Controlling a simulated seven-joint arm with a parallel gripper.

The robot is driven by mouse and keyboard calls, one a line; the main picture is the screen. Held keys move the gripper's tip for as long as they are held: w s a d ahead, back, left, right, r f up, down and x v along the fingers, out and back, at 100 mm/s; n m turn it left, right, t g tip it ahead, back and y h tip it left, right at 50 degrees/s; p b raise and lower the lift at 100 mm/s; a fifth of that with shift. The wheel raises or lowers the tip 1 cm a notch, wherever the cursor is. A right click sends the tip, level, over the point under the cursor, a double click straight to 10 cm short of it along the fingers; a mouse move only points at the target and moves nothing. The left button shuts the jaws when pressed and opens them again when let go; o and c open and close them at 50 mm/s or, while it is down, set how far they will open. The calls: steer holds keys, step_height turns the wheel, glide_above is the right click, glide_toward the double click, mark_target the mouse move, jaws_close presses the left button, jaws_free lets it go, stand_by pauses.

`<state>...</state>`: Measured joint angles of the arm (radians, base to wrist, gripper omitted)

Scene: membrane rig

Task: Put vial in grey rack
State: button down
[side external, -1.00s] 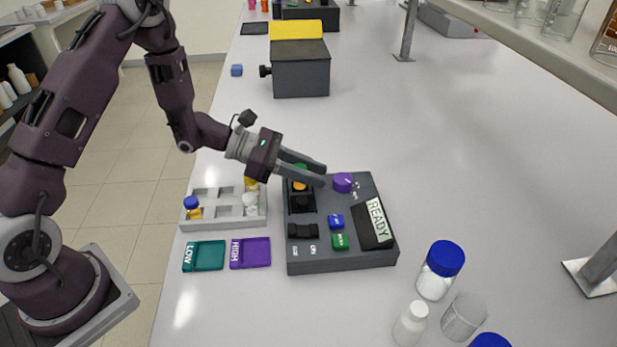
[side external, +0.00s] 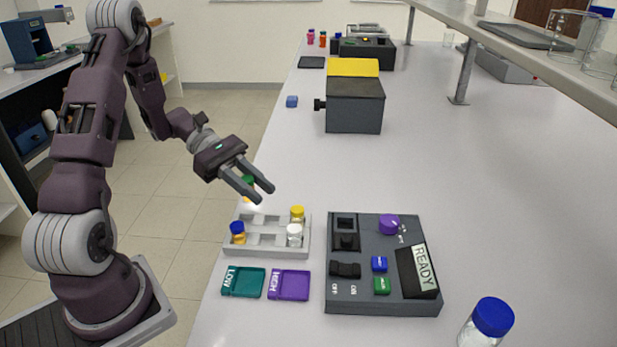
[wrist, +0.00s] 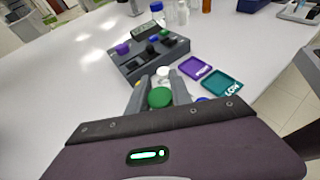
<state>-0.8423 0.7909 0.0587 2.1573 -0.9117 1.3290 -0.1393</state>
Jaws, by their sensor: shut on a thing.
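The green-capped vial (side external: 248,182) is held between the fingers of my gripper (side external: 263,195), above the back left of the grey rack (side external: 265,252). The wrist view shows its green cap (wrist: 160,97) between the two fingers; its body is mostly hidden. The rack holds a blue-capped vial (side external: 238,232) with orange contents at the left, a yellow-capped vial (side external: 297,213) at the back right and a white-capped vial (side external: 294,235) at the front right. Other slots of the rack are empty.
A dark control box (side external: 350,292) reading READY stands right of the rack, its sockets empty. A teal LOW tray (side external: 243,283) and a purple HIGH tray (side external: 289,284) lie in front of the rack. A grey box with a yellow top (side external: 354,105) stands farther back.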

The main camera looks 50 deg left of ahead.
mark_target(254, 224)
steer(key=shift+s+a+f, duration=0.15)
steer(key=shift+s+a, duration=0.15)
steer(key=shift+s, duration=0.3)
steer(key=shift+s+f, duration=0.15)
steer(key=shift+f, duration=1.75)
steer(key=shift+f, duration=1.35)
stand_by(0.3)
steer(key=c, duration=1.1)
jaws_free()
steer(key=shift+o, duration=0.7)
steer(key=shift+r, duration=0.1)
